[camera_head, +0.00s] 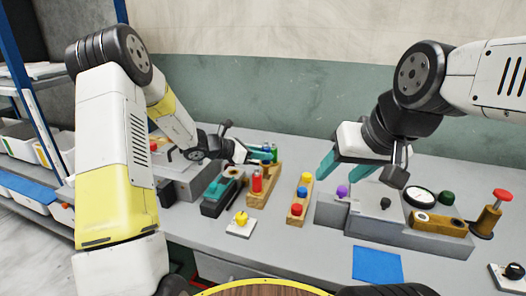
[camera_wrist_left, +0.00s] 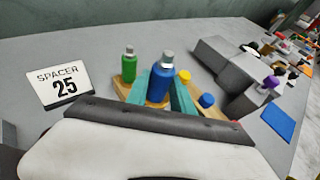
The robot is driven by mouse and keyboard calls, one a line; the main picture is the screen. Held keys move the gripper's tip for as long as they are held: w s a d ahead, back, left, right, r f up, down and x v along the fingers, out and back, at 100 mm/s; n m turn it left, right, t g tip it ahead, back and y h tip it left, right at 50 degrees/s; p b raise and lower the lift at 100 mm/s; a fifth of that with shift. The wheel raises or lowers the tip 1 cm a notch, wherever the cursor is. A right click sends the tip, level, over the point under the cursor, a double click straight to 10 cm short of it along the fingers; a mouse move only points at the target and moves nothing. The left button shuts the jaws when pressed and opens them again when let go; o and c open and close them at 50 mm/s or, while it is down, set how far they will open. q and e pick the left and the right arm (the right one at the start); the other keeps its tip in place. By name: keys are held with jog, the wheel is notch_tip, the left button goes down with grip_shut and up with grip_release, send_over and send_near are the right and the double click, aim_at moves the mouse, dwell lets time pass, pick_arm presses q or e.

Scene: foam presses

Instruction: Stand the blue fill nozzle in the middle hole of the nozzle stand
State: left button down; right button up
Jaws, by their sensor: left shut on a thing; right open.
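The nozzle stand (camera_head: 268,186) is a wooden block on the bench. A red nozzle (camera_head: 257,183) stands upright in its near end, and a green nozzle (camera_head: 274,154) stands at its far end. My left gripper (camera_head: 258,154) is shut on the blue fill nozzle (camera_wrist_left: 162,76), with a teal finger on each side. The blue nozzle is upright, has a silver tip, and is beside the green nozzle (camera_wrist_left: 129,66), over the stand's middle. Its lower end is hidden, so I cannot tell whether it is in the hole. My right gripper (camera_head: 342,170) is open and empty above the bench.
A wooden strip (camera_head: 296,215) with yellow, blue and red caps stands right of the stand. Grey press blocks (camera_head: 375,205) lie under my right gripper. A yellow part on a white card (camera_head: 240,222) is in front. A "SPACER 25" card (camera_wrist_left: 63,84) lies left.

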aim_at(262, 163)
pick_arm(q)
jog(key=shift+f, duration=2.5)
jog(key=c, duration=1)
grip_release()
jog(key=v, duration=0.7)
jog(key=shift+s+a+r, duration=0.15)
jog(key=shift+a, duration=0.15)
jog(key=shift+a, duration=0.1)
